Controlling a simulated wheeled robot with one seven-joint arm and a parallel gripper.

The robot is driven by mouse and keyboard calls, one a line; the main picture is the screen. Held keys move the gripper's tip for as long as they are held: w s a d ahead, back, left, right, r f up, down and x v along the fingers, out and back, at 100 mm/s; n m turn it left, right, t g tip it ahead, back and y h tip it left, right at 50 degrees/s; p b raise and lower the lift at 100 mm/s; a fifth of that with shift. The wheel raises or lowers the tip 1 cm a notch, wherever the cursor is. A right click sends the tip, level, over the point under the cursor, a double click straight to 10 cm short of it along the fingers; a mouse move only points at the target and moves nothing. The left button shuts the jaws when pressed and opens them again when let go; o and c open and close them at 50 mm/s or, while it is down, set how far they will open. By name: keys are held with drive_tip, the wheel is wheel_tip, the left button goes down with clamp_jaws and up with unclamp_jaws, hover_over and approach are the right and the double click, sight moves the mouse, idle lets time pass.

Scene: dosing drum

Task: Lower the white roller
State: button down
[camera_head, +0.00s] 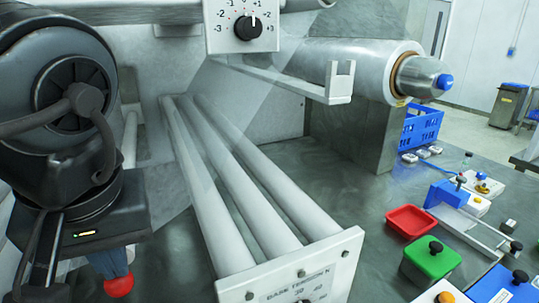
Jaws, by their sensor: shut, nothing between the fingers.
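Several long white rollers lie side by side in the middle. The left roller (203,190), middle roller (235,185) and right roller (258,180) run from the back wall to a white end plate (290,268) with a partly readable label. I cannot tell which one the task means. A larger roll wrapped in clear film (335,62) sits at the upper right, and the film slants down towards the rollers.
A dial panel (242,27) hangs at top centre. A grey bracket arm (300,85) juts out below the film roll. A red tray (410,221), a green box with a black knob (430,258) and a blue crate (421,127) stand right.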

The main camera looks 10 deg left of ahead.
wheel_tip(320, 180, down, 15)
drive_tip(key=b, duration=0.6)
